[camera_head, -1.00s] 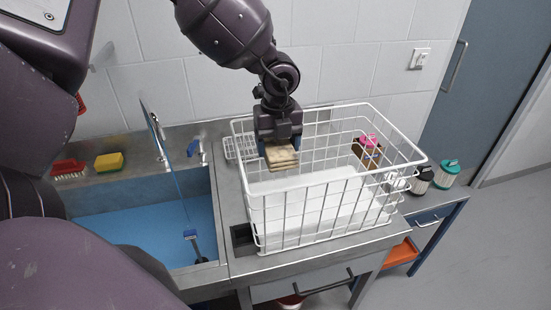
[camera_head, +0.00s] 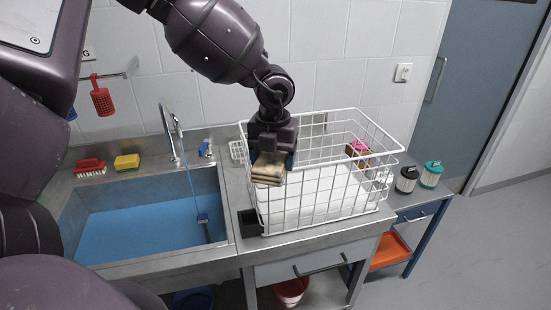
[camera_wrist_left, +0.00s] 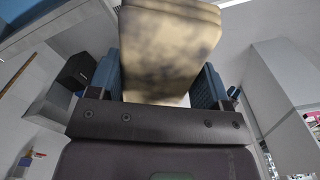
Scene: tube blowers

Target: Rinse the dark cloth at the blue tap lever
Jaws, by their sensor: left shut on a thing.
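A folded beige cloth with dark smudges (camera_head: 268,172) is in my left gripper (camera_head: 271,155), which is shut on it. The cloth hangs at the left part of the white wire basket (camera_head: 330,209); I cannot tell how high. The left wrist view shows the stained cloth (camera_wrist_left: 170,45) between the two blue fingers. A small tap with a blue lever (camera_head: 205,148) stands on the back ledge, left of the gripper. A tall curved spout (camera_head: 172,122) stands behind the steel sink with its blue basin (camera_head: 140,226). My right gripper is not in view.
A red brush (camera_head: 90,167) and a yellow sponge (camera_head: 127,162) lie on the sink's back ledge. A small black box (camera_head: 250,222) is by the basket's front left corner. Two lidded jars (camera_head: 407,179) stand right of the basket. A pink-topped item (camera_head: 357,150) is in the basket.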

